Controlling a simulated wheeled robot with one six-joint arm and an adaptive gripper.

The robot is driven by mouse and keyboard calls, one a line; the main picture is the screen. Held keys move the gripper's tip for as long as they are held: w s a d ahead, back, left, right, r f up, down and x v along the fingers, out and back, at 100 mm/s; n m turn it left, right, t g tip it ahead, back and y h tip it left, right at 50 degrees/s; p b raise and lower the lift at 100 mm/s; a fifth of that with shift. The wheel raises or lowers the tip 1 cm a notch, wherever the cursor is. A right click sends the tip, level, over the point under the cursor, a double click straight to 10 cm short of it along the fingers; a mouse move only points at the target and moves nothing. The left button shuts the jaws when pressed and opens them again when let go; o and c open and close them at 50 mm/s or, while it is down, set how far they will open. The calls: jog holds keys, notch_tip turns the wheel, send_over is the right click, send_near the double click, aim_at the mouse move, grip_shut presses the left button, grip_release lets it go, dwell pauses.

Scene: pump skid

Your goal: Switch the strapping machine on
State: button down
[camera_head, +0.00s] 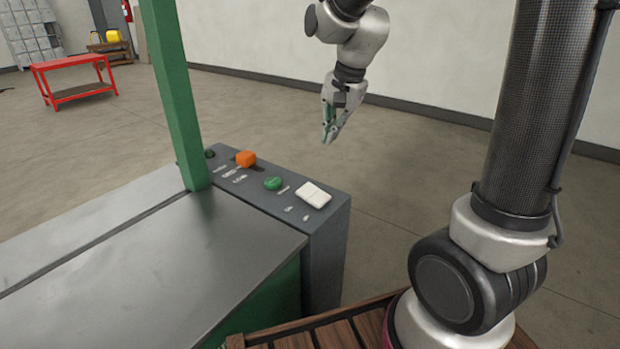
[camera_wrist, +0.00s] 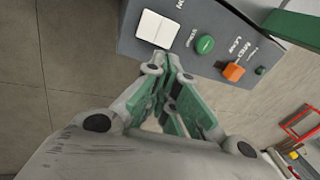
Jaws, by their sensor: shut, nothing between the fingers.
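The strapping machine (camera_head: 130,258) stands at the left of the head view, with a flat grey top and a green post. Its dark control panel (camera_head: 325,222) carries a white rocker switch (camera_head: 314,195), a green button (camera_head: 273,183), an orange knob (camera_head: 246,158) and a small dark green knob (camera_head: 210,153). The wrist view shows the same white rocker (camera_wrist: 157,28), green button (camera_wrist: 205,44) and orange knob (camera_wrist: 233,72). My gripper (camera_head: 327,138) is shut and empty, fingers pointing down, beyond the panel's far edge and apart from it. The rocker's position cannot be told.
A slatted wooden surface (camera_head: 340,333) lies at the bottom beside the machine. A red table (camera_head: 75,88), grey lockers (camera_head: 30,35) and a yellow item (camera_head: 114,36) on a low wooden stand are far back left. The floor beyond the panel is clear.

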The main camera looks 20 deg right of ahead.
aim_at(307, 185)
jog(key=shift+w+a+f+m, duration=0.3)
jog(key=shift+w+a+f, duration=0.1)
jog(key=shift+w+f, duration=0.15)
jog(key=shift+w+a+f+m, duration=0.3)
jog(key=shift+w+a+f, duration=0.1)
jog(key=shift+w, duration=0.2)
jog(key=x, duration=1.4)
jog(key=shift+s+a, duration=0.1)
jog(key=shift+s, duration=0.15)
jog(key=shift+a+f+g, duration=0.1)
jog(key=shift+g, duration=0.2)
